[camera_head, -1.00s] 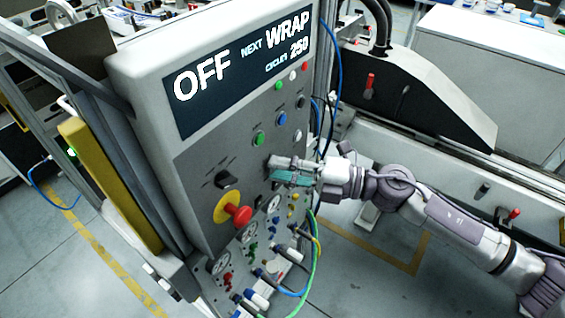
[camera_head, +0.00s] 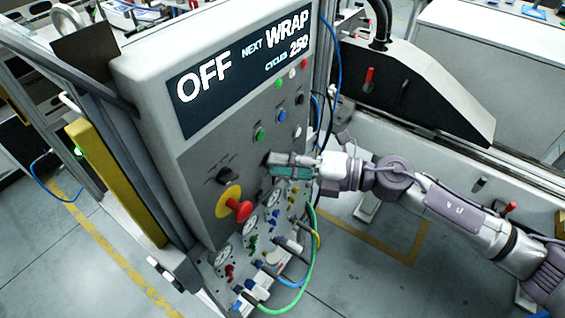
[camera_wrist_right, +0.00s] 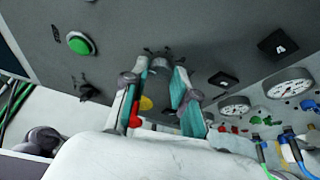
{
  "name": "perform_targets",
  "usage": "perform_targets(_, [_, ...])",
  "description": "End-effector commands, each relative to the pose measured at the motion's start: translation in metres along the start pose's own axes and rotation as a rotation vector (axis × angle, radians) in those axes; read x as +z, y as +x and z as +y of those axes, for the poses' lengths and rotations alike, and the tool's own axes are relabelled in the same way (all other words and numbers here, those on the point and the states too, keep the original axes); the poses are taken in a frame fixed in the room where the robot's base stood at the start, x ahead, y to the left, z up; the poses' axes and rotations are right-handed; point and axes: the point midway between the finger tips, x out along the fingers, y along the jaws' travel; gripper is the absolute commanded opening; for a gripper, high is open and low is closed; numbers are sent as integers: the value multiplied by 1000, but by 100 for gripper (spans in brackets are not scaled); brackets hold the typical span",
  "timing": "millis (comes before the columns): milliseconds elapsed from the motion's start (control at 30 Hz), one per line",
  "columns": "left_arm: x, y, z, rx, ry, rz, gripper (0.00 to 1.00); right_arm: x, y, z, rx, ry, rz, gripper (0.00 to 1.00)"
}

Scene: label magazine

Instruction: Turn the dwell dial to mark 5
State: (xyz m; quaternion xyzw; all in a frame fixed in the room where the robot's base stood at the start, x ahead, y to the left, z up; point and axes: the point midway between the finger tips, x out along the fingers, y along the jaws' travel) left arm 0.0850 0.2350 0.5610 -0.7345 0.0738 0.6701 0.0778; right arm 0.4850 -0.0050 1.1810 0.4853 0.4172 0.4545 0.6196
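The grey machine panel (camera_head: 195,160) fills the middle of the head view. My right gripper (camera_head: 272,165) is at its lower right face and hides the dial there. In the right wrist view, a small dark dial (camera_wrist_right: 160,64) with marks around it sits between the fingertips of my right gripper (camera_wrist_right: 159,72). The fingers are apart, one on each side of the dial; I see no clear contact. The mark numbers and the dial's pointer are too small to read. My left gripper is not in view.
A red emergency stop (camera_head: 238,210) on a yellow plate and a black selector (camera_head: 228,176) are left of the gripper. A green button (camera_head: 259,135) is above it. Gauges, hoses and coloured fittings (camera_head: 262,262) crowd the area below. The display (camera_head: 240,75) reads OFF, NEXT WRAP, CYCLES 250.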

Motion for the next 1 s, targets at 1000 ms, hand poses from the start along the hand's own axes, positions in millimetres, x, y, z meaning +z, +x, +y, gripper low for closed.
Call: perform_targets(1000, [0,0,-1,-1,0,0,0,0,-102,-2,-4,3,-1,51])
